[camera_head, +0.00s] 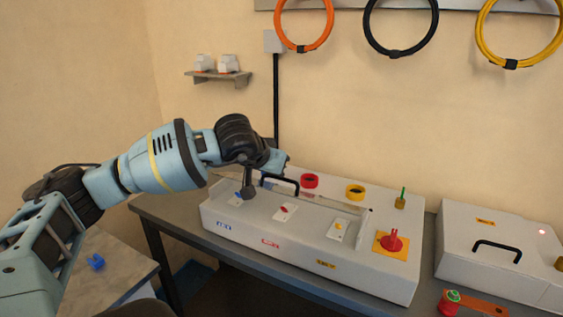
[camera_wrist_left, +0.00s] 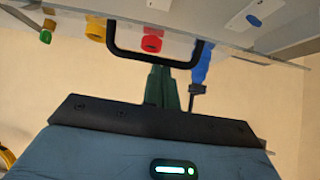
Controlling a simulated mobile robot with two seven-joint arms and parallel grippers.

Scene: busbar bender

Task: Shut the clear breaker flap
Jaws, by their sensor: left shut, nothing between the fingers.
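A long pale box (camera_head: 300,242) on the bench carries small plates with blue, red and yellow switches. A black loop handle (camera_head: 281,180) stands at the back left of its top; it also shows in the wrist view (camera_wrist_left: 112,38). I cannot clearly make out the clear breaker flap; only a thin strip shows along the box top. My left gripper (camera_wrist_left: 161,82) is shut and empty, its dark green fingers close to the handle in the wrist view. Whether they touch it I cannot tell. In the head view my left wrist hides the fingertips. My right gripper is out of view.
Red (camera_head: 309,181) and yellow (camera_head: 355,191) rings and a red rotary knob (camera_head: 391,240) stand on the box. A second pale box (camera_head: 492,262) with a black handle is to the right. Cable coils hang on the wall. Space above the box's right part is free.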

